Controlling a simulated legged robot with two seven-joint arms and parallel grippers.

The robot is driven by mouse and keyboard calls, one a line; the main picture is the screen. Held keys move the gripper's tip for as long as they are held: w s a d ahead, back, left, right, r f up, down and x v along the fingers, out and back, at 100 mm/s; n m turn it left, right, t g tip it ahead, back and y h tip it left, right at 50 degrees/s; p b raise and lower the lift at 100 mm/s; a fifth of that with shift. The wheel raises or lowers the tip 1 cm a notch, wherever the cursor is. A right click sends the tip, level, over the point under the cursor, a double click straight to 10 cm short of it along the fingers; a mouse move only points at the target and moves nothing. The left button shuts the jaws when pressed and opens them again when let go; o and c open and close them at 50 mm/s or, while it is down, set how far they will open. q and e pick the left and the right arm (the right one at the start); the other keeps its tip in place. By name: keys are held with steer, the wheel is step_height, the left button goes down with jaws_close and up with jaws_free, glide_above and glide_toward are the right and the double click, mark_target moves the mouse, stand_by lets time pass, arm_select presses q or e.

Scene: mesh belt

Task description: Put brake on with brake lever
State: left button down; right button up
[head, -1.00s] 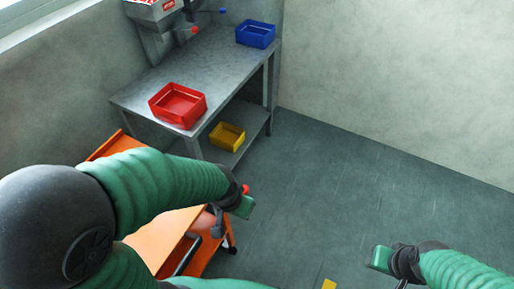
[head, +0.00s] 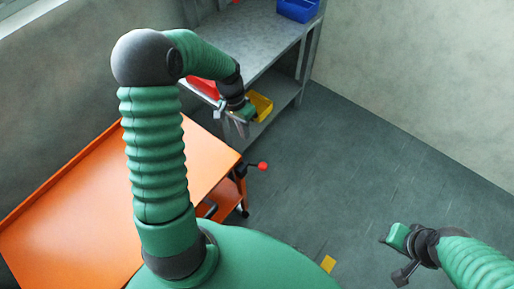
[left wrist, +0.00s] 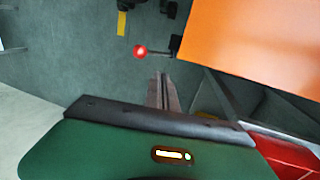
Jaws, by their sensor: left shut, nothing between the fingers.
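The brake lever is a short dark lever with a red ball knob (head: 262,166), sticking out from the right end of the orange cart (head: 85,205). In the left wrist view the red knob (left wrist: 140,51) shows beside the orange cart top (left wrist: 250,45), ahead and to the left of the fingertips. My left gripper (head: 242,130) is shut and empty, beyond the lever and beside the workbench, apart from the knob. Its closed fingers (left wrist: 162,85) show in the wrist view. My right gripper (head: 404,275) is over the floor at the lower right, far from the lever; its jaw state is unclear.
A grey workbench (head: 243,55) stands at the back, with a red bin (head: 203,87) partly hidden by my left arm, a blue bin (head: 298,9), and a yellow bin (head: 261,104) on its lower shelf. Open floor lies right of the cart. A yellow patch (head: 328,263) marks the floor.

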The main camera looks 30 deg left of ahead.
arm_select(q)
steer(key=a, duration=0.2)
steer(key=p, duration=0.2)
glide_above(256, 166)
steer(key=a, duration=0.1)
steer(key=f, duration=1)
steer(key=shift+w+a+f, duration=0.15)
steer(key=shift+w+f, duration=0.2)
steer(key=shift+w, duration=0.05)
steer(key=shift+d+f, duration=0.1)
steer(key=shift+d, duration=0.45)
arm_select(e)
steer(key=shift+v, duration=1.25)
arm_select(q)
steer(key=shift+a, duration=0.1)
